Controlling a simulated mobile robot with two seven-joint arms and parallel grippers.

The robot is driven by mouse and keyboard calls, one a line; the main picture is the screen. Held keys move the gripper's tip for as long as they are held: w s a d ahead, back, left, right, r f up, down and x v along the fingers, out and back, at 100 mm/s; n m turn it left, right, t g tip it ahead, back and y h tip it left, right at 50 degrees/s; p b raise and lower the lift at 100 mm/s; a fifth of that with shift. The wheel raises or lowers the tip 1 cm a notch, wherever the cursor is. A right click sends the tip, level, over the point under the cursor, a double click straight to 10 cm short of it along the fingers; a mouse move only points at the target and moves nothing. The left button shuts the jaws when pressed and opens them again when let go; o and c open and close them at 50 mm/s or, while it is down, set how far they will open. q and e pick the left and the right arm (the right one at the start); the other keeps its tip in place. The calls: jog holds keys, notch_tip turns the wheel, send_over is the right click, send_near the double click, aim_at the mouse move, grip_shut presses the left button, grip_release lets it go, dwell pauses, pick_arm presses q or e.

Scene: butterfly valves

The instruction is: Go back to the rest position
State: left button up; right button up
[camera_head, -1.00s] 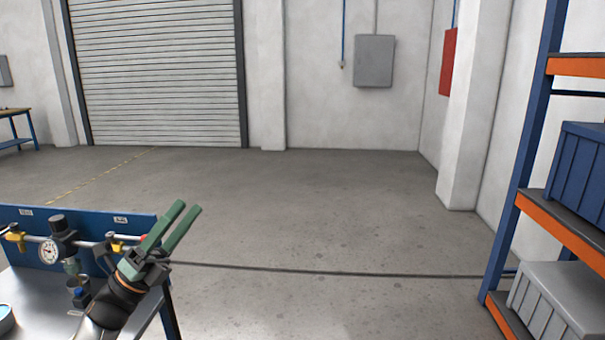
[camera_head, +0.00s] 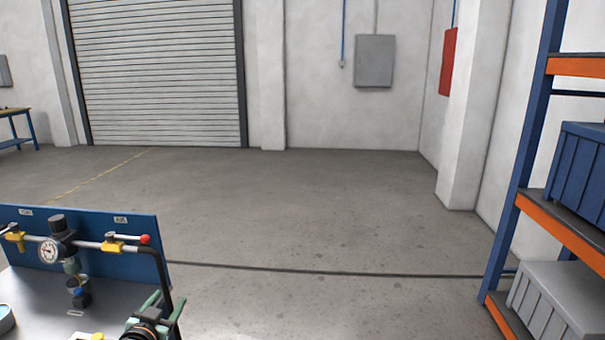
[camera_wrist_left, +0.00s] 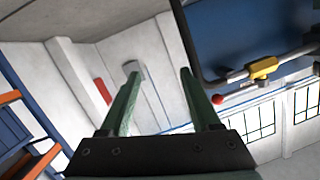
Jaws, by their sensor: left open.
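My left gripper (camera_head: 163,305) is low in the head view, at the right front edge of the bench. Its two green fingers are apart with nothing between them; they also show in the left wrist view (camera_wrist_left: 160,95). The valve panel (camera_head: 130,227) is blue and stands on the bench, behind and to the left of the gripper. A yellow valve handle (camera_head: 112,247) sits on its pipe, with a red ball (camera_head: 145,239) at the pipe's right end. A second yellow handle (camera_head: 15,237) is at the left. My right gripper is not in view.
A pressure gauge (camera_head: 49,250) and black regulator (camera_head: 58,226) are on the pipe. The grey bench top (camera_head: 40,300) lies below. A shelf rack (camera_head: 525,150) with bins stands at the right. The floor (camera_head: 320,220) between is clear.

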pick_arm(q)
jog(key=s+d+f+g+h, duration=0.15)
jog(key=s+d+f, duration=0.25)
jog(key=s+f, duration=0.4)
jog(key=s+d+f+g, duration=0.2)
jog(key=s+d+f, duration=0.2)
jog(key=s+f, duration=0.4)
jog(key=s+d+f+g, duration=0.1)
jog(key=s+d+f, duration=0.2)
jog(key=s, duration=0.7)
jog(key=s+d+f+g+h, duration=0.1)
jog(key=s+d+f, duration=0.2)
jog(key=s, duration=0.6)
jog(key=shift+s+d+n+g, duration=0.2)
jog(key=shift+s+n+g, duration=0.15)
jog(key=shift+s+n, duration=0.05)
jog(key=shift+h, duration=0.25)
